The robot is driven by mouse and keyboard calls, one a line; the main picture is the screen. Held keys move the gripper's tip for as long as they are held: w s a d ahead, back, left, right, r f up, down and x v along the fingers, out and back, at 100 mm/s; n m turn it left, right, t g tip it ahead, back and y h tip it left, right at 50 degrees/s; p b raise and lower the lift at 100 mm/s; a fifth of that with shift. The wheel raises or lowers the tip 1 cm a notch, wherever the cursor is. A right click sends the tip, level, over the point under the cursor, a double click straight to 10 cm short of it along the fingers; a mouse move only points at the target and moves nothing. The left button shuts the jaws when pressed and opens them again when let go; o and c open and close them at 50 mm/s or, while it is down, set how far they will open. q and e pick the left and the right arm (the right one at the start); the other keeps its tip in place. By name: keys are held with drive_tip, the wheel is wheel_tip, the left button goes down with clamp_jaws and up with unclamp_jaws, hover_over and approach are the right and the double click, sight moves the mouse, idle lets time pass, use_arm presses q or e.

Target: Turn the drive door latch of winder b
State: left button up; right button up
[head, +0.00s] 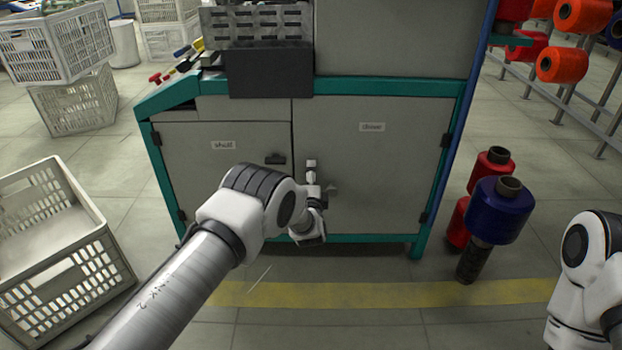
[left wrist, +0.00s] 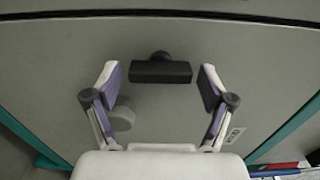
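Winder b is taken to be the grey and teal machine (head: 385,170) ahead of me. Its right-hand door carries a label that reads like "drive" (head: 372,127). In the left wrist view the dark bar-shaped latch (left wrist: 160,71) lies across the picture on the grey door panel. My left gripper (left wrist: 159,74) is open, one finger on each side of the latch, with a gap at both ends. In the head view my left gripper (head: 312,178) is in front of the drive door near its left edge, and mostly hides the latch. My right gripper is out of view.
The left-hand door has its own dark latch (head: 275,158). Blue and red bobbins (head: 500,208) stand on the floor at the right. A white crate (head: 60,250) stands at the left. My right arm (head: 590,270) is at the lower right, clear of the machine.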

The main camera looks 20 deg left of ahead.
use_arm(q)
drive_tip(key=shift+s, duration=0.15)
drive_tip(key=v, duration=1.1)
drive_tip(key=shift+s, duration=0.35)
drive_tip(key=shift+d, duration=0.1)
